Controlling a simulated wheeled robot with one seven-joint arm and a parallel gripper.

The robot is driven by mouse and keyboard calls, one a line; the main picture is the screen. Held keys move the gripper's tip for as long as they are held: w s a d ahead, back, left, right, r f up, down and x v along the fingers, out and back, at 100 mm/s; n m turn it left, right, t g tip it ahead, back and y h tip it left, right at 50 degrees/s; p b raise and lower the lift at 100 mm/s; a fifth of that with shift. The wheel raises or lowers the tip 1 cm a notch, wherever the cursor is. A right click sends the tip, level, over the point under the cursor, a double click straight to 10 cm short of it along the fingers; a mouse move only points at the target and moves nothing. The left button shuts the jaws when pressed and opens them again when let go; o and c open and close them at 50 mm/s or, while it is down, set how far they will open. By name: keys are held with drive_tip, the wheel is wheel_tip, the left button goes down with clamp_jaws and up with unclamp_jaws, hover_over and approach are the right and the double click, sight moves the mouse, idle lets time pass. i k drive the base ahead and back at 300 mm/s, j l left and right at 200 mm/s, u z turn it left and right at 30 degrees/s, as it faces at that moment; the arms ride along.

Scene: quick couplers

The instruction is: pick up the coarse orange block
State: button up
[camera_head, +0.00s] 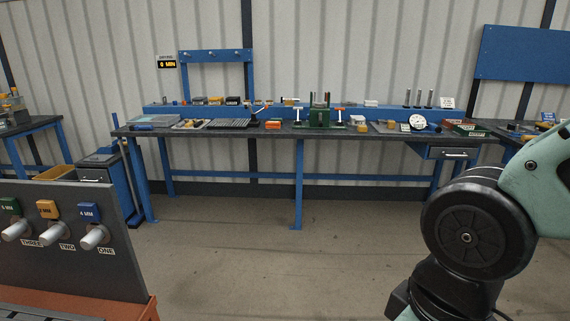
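I cannot pick out the coarse orange block with certainty; the things on the bench are too small to tell their texture. A small orange piece (273,124) lies on the grey bench top, left of a green fixture (319,117).
A long blue-legged bench (210,133) stands along the far wall, crowded with small tools and a white dial (418,121). A dark panel (70,255) with labelled knobs stands close at the left. The concrete floor (270,265) between is clear.

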sight(269, 125)
drive_tip(key=i+l, duration=0.15)
drive_tip(key=i, duration=0.5)
drive_tip(key=i+l, duration=0.2)
drive_tip(key=i, duration=0.45)
drive_tip(key=i+l, duration=0.15)
drive_tip(key=i, duration=0.5)
drive_tip(key=i+j, duration=0.4)
drive_tip(key=i, duration=0.25)
drive_tip(key=i+j+z, duration=0.1)
drive_tip(key=i+j, duration=0.3)
drive_tip(key=i, duration=0.25)
drive_tip(key=i+j, duration=0.5)
drive_tip(key=i, duration=0.15)
drive_tip(key=i+j, duration=0.15)
drive_tip(key=j, duration=0.2)
drive_tip(key=i+j, duration=0.15)
drive_tip(key=j, duration=0.25)
drive_tip(key=i+j, duration=0.2)
drive_tip(key=j, duration=0.15)
drive_tip(key=i+j, duration=0.15)
drive_tip(key=j, duration=0.2)
drive_tip(key=i+j+z, duration=0.1)
drive_tip(key=j, duration=0.3)
drive_tip(key=i, duration=0.05)
